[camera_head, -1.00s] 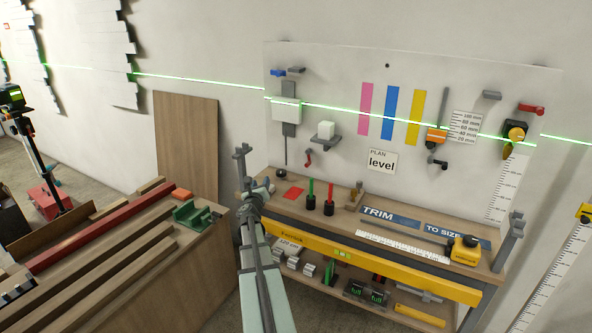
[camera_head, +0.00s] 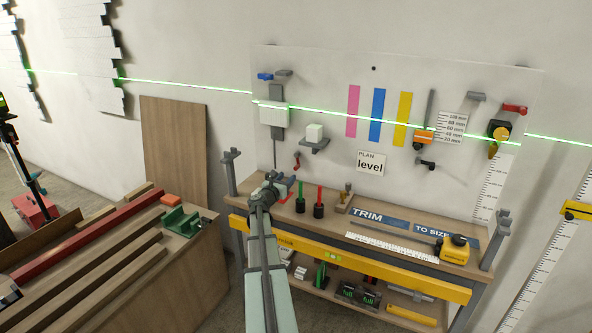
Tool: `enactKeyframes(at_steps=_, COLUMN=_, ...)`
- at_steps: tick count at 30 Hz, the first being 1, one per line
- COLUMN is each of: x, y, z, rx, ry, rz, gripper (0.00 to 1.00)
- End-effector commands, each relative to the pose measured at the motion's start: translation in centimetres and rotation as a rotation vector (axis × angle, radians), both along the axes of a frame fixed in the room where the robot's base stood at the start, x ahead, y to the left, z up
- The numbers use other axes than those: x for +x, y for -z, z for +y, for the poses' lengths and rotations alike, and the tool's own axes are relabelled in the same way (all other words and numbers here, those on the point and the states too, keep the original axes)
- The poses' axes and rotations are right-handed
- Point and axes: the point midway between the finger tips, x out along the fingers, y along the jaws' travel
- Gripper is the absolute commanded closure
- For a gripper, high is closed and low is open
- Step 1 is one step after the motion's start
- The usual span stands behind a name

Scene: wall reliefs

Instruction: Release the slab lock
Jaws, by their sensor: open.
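A white slab (camera_head: 273,114) sits on a grey vertical rail on the left of the wall panel (camera_head: 440,85). A small blue piece (camera_head: 265,76) is at the rail's top left. A small red lever (camera_head: 297,160) is on the panel, below and right of the slab. Another red lever (camera_head: 515,109) is at the panel's upper right, above a yellow knob. I cannot tell which piece is the slab lock. My gripper (camera_head: 279,181) is open, below the slab and lower left of the near red lever, apart from the panel as far as I can tell. Its fingers are small and partly unclear.
A bench (camera_head: 335,212) stands below the panel, with green and red markers (camera_head: 318,209) in dark holders close right of my gripper. A white block (camera_head: 314,132) rests on a grey shelf right of the rail. A yellow tape measure (camera_head: 455,248) is farther right.

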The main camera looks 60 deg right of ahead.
Motion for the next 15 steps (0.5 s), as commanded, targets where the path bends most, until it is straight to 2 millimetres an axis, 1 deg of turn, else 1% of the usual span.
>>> enactKeyframes(at_steps=1, x=0.2, y=0.0, z=-1.3, rx=0.000, ry=0.000, rz=0.000, gripper=0.54)
enactKeyframes(at_steps=6, x=0.2, y=0.0, z=-4.3, rx=0.000, ry=0.001, rz=0.001, gripper=0.54)
enactKeyframes(at_steps=12, x=0.1, y=0.0, z=-7.3, rx=0.000, ry=0.000, rz=0.001, gripper=0.54)
enactKeyframes(at_steps=15, x=0.1, y=0.0, z=-8.4, rx=0.000, ry=-0.001, rz=0.001, gripper=0.54)
